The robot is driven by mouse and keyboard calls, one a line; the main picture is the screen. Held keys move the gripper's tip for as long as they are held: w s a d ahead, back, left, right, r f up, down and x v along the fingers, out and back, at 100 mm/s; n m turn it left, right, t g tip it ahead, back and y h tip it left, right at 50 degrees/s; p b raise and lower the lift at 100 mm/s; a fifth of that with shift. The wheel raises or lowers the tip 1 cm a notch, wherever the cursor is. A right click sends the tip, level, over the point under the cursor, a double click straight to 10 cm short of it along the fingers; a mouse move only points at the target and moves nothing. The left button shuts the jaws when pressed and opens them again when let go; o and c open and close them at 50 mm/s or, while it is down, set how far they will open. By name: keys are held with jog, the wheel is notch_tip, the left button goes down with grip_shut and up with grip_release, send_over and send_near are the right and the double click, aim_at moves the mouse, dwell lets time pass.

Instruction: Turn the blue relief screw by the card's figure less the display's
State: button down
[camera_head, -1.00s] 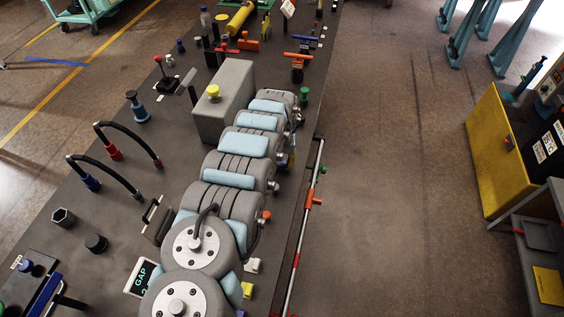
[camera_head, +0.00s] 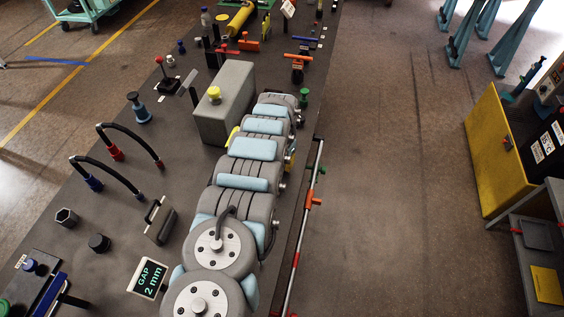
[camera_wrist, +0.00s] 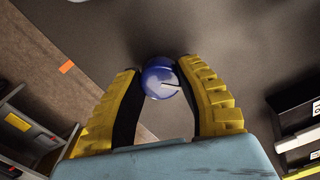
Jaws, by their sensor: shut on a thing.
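The blue relief screw (camera_wrist: 158,82) shows in the wrist view as a round, shiny blue head with a dark line on its face. My gripper (camera_wrist: 157,69) has its two yellow ribbed fingers on either side of the screw head, shut on it. In the head view the gripper and this screw are hidden behind my arm. The display (camera_head: 149,279) at the lower left reads "GAP 2 mm". A small white card (camera_head: 289,8) stands at the far end of the bench, too small to read.
A grey box with a yellow knob (camera_head: 214,94) stands close to my arm's left. Black hoses with red (camera_head: 116,153) and blue (camera_head: 94,184) ends arch over the bench's left part. A rail with an orange piece (camera_head: 315,203) runs along the right edge. A yellow cabinet (camera_head: 497,155) stands off to the right.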

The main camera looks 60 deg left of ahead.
dwell(0.4)
jog(key=c, duration=0.6)
grip_release()
jog(key=shift+r, duration=0.1)
notch_tip(320, 180, up, 12)
dwell(0.4)
dwell(0.7)
